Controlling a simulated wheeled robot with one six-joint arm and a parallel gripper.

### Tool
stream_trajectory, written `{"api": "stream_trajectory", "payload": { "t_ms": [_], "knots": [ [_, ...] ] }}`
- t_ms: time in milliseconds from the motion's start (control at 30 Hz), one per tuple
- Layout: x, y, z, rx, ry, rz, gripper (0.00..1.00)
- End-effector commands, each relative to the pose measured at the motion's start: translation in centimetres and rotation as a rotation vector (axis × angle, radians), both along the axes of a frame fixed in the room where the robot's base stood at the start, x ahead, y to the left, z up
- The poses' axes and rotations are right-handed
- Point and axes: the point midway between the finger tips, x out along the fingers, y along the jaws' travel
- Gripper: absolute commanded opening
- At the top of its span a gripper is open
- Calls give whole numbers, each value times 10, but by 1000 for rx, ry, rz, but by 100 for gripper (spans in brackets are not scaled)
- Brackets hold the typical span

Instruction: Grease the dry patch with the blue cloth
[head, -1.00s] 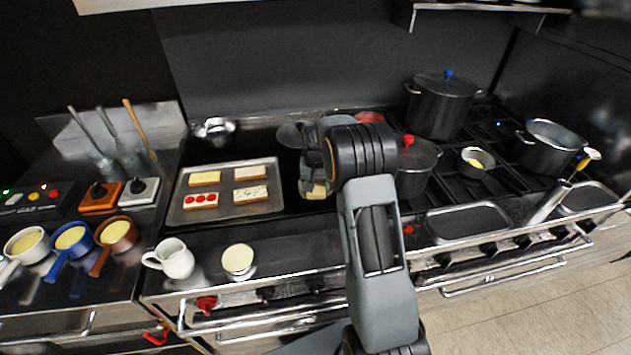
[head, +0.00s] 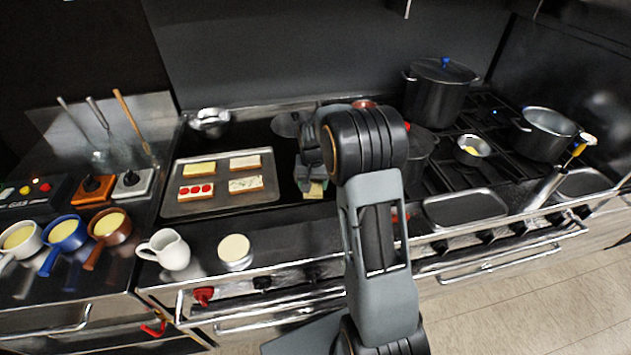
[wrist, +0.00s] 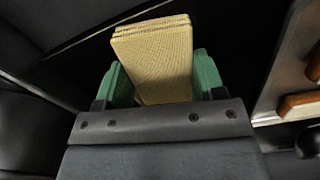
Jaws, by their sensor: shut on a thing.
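My gripper (wrist: 155,82) is shut on a folded pale yellow cloth (wrist: 158,60), which sticks out between its green fingers in the wrist view. In the head view the yellow cloth (head: 316,189) shows low at the fingers, over the dark griddle (head: 285,214), just right of the sheet tray. I cannot tell whether it touches the surface. No blue cloth shows in either view. I cannot make out a dry patch on the griddle; my arm hides part of it.
The sheet tray (head: 222,206) with several topped slices lies left of my gripper. A white jug (head: 172,251) and a cream-topped round pot (head: 235,250) stand on the front ledge. A red-knobbed dark pot (head: 420,150) is close on the right, partly behind my arm.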

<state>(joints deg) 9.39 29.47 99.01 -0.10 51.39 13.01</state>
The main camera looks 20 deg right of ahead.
Motion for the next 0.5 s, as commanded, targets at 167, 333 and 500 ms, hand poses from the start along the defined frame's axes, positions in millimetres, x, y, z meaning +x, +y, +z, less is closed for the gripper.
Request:
{"api": "stream_trajectory", "payload": {
  "t_ms": [167,333,500],
  "knots": [
    [1,12,-2,3,7,4,44],
    [13,10,0,3,6,2,44],
    [28,6,1,2,5,1,44]
  ]
}}
